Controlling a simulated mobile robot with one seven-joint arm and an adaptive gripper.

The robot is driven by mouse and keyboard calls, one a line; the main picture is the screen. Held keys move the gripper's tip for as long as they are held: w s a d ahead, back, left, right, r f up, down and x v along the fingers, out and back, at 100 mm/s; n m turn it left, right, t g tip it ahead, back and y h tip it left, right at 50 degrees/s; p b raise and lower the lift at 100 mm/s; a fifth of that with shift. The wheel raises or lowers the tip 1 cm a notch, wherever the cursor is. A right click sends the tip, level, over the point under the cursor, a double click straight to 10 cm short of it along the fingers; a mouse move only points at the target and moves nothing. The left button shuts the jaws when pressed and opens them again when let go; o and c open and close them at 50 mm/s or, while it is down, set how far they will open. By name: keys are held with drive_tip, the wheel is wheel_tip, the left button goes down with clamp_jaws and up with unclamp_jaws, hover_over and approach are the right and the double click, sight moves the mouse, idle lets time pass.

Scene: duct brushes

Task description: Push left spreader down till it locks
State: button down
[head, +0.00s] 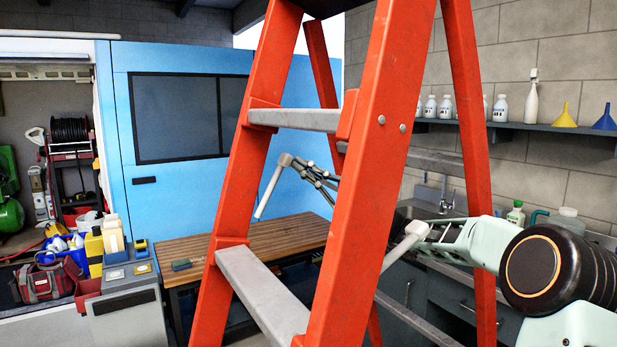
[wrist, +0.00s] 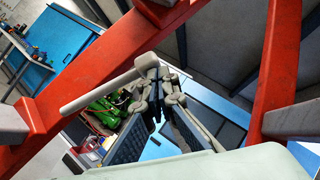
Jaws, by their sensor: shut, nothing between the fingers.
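An orange step ladder (head: 357,190) stands open in front of me. Its left spreader (head: 268,192) is a light grey bar that slopes up from near the left front rail to a raised, bent joint. The bar also crosses the wrist view (wrist: 100,88). A second, similar grey bar (head: 400,247) shows by the right front rail, also raised. My gripper (head: 302,169) is shut and empty between the rails, with its fingertips (wrist: 155,84) at the spreader's joint. I cannot tell whether they touch it. The right front rail hides part of my arm.
Ladder rails and grey steps (head: 262,293) close in around my arm. A wooden workbench (head: 270,242) stands behind the ladder. A sink counter and a shelf (head: 520,130) with bottles and funnels are at right. A blue booth (head: 190,185) stands behind.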

sight(292, 159)
drive_tip(key=shift+s+a+r+n+g+h, duration=0.2)
drive_tip(key=shift+s+a+r+n+g, duration=0.15)
drive_tip(key=shift+a+r+n+g, duration=0.35)
drive_tip(key=shift+s+a+r+n+g+h, duration=0.2)
drive_tip(key=shift+s+a+r+n+g, duration=0.25)
drive_tip(key=shift+n, duration=0.35)
drive_tip(key=shift+w+d+f, duration=0.1)
drive_tip(key=shift+w, duration=0.05)
